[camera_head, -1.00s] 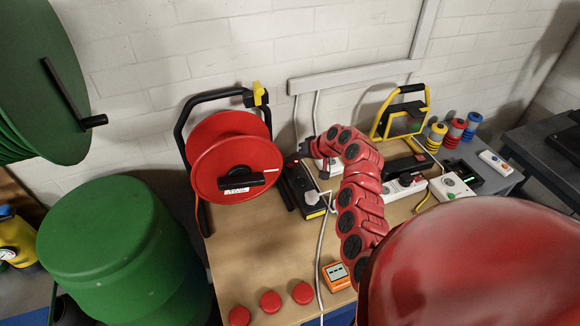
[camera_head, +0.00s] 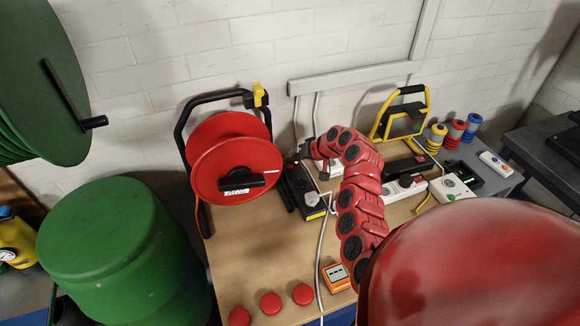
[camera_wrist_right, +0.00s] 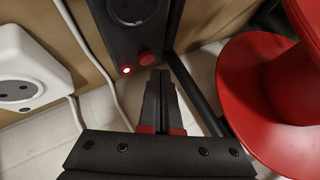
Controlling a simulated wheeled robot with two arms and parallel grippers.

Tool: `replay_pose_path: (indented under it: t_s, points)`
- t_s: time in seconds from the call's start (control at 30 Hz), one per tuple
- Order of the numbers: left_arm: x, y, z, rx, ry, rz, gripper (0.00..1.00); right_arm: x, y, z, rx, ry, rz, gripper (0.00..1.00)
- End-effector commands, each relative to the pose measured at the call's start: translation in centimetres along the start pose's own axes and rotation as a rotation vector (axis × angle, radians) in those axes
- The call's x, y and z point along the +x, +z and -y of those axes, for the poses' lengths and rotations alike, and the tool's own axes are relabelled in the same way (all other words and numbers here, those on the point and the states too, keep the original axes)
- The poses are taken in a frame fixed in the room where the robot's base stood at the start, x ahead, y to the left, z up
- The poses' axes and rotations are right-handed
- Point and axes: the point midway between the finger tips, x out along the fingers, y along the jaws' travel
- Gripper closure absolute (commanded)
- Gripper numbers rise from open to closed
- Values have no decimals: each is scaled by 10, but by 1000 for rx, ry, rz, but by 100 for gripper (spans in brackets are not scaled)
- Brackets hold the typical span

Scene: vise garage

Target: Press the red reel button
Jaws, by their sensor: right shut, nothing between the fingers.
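The red cable reel (camera_head: 228,160) stands on its black frame at the back left of the table; part of it is at the right in the wrist view (camera_wrist_right: 262,95). A black power strip (camera_head: 303,187) lies right of the reel. In the wrist view the strip (camera_wrist_right: 132,38) carries a round red button (camera_wrist_right: 146,57) and a small lit red light (camera_wrist_right: 126,69). My right gripper (camera_head: 305,151) is over the strip's far end. Its fingers (camera_wrist_right: 160,74) are shut and empty, tips close to the red button; contact cannot be told. My left gripper is out of view.
Three red domes (camera_head: 270,302) and an orange meter (camera_head: 336,277) are at the table's front. White plugs and cables (camera_head: 322,240) lie right of the strip. A yellow-framed lamp (camera_head: 403,115) stands behind.

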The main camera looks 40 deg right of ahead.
Motion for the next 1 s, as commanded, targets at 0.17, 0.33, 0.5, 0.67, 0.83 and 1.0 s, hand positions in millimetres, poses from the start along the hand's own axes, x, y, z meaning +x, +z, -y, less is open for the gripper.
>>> replay_pose_path:
  t_s: [0.17,0.33,0.5,0.67,0.83,1.0]
  points:
    - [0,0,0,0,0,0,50,0,0,0,0,0,0,100]
    - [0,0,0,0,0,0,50,0,0,0,0,0,0,100]
    - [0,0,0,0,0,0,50,0,0,0,0,0,0,100]
    - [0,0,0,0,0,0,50,0,0,0,0,0,0,100]
    - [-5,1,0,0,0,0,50,3,2,-2,0,0,0,100]
    - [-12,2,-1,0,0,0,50,6,4,-4,-2,0,-1,100]
